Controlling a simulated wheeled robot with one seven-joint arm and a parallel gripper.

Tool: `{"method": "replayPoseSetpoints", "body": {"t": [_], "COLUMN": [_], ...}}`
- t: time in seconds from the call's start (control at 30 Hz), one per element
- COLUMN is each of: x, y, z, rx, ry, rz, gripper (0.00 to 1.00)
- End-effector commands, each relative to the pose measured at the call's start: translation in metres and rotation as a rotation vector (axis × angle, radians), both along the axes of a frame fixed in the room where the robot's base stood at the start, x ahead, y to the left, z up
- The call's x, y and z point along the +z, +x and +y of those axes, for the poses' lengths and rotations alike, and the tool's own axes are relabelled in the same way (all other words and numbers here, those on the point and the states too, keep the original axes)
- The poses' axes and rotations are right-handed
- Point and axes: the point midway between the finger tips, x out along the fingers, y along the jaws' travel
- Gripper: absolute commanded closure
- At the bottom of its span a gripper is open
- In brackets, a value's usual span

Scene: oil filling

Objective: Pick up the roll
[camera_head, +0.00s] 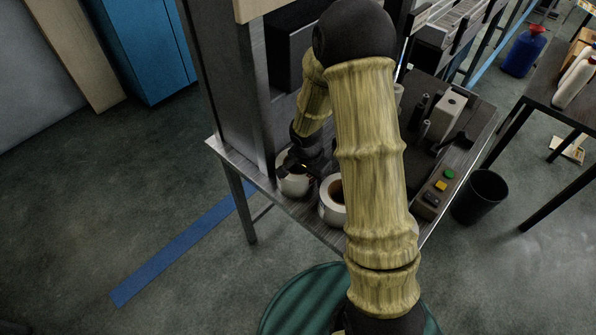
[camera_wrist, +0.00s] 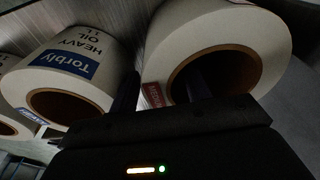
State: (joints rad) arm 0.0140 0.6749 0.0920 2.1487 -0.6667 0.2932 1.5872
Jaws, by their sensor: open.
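Two white label rolls with brown cores stand at the table's near edge in the head view: one (camera_head: 294,185) under my gripper (camera_head: 303,163), the other (camera_head: 329,213) just right of it, partly hidden by my arm. In the wrist view my open gripper (camera_wrist: 163,85) straddles the wall of the right roll (camera_wrist: 225,28). One finger lies in front of or inside its core opening, the other in the gap toward the left roll (camera_wrist: 100,50), labelled "Torbly HEAVY OIL 1L". I cannot tell how deep the fingers reach or whether they touch.
The table (camera_head: 315,225) carries a grey machine post (camera_head: 232,90) close left of the gripper. A device with green and yellow buttons (camera_head: 441,186) stands at right. Another roll (camera_wrist: 8,129) shows at the wrist view's left edge. A dark bin (camera_head: 480,197) stands on the floor.

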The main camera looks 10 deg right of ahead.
Motion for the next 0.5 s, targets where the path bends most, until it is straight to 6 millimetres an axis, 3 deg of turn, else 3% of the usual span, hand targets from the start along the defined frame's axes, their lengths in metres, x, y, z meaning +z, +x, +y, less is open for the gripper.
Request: {"method": "replayPoseSetpoints", "body": {"t": [0.1,0.5], "x": [-0.0092,-0.0094], "y": [0.0010,0.0013], "z": [-0.0010,-0.0010], "rx": [0.000,0.000], "ry": [0.001,0.000], "rz": [-0.001,-0.001], "gripper": [0.52,0.52]}}
